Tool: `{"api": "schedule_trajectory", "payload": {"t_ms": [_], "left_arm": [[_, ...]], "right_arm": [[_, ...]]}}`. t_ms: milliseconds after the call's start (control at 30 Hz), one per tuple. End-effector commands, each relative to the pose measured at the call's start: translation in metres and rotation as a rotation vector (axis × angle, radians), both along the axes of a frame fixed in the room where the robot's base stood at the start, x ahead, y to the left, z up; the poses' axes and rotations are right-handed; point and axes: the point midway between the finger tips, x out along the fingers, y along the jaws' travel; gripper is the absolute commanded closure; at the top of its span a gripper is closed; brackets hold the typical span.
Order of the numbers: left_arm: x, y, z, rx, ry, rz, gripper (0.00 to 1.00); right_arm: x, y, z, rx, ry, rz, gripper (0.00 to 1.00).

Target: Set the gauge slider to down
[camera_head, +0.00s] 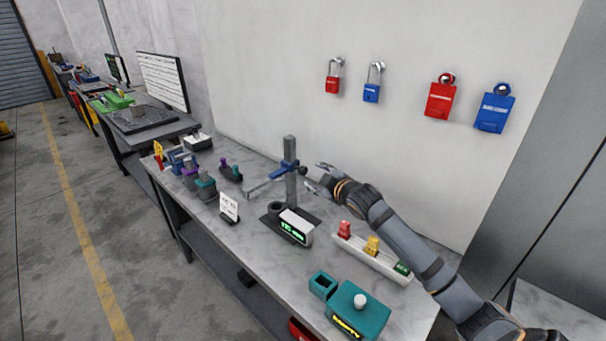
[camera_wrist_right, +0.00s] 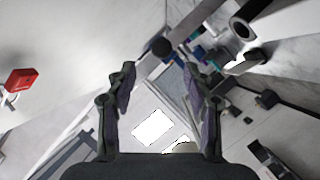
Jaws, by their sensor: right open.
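The gauge is a grey upright post (camera_head: 290,189) on a dark base on the workbench. Its blue slider (camera_head: 284,169) sits in the upper part of the post, with a measuring arm reaching left and a dark round knob (camera_head: 303,171) on its right side. My right gripper (camera_head: 316,177) is open and empty, just right of the knob, fingers pointing at it. In the right wrist view the knob (camera_wrist_right: 160,47) shows just beyond and between the open fingertips (camera_wrist_right: 158,80), apart from them. My left gripper is not in view.
A display box (camera_head: 296,227) with green digits stands at the gauge's base. A white rack (camera_head: 375,262) with coloured pieces lies under my right arm. A teal box (camera_head: 357,312) is near the front. Padlocks (camera_head: 371,92) hang on the wall behind.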

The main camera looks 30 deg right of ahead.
Motion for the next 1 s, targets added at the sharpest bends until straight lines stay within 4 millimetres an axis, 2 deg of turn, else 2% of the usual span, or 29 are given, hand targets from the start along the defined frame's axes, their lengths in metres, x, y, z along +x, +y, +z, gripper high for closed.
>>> {"api": "schedule_trajectory", "payload": {"t_ms": [200,400,600,833,1000], "left_arm": [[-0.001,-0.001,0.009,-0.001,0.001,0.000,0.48],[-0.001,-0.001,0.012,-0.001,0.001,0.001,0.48],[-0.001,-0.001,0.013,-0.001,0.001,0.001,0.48],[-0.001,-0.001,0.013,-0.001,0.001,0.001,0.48],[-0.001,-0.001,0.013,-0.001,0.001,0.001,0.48]], "right_arm": [[0.045,0.002,-0.010,0.010,-0.001,0.004,0.48],[0.077,0.000,-0.020,0.005,0.001,0.002,0.48],[0.089,0.000,-0.025,0.001,0.001,0.005,0.48],[0.089,0.000,-0.025,0.000,0.002,0.004,0.48],[0.089,0.000,-0.025,0.000,0.001,0.004,0.70]]}}
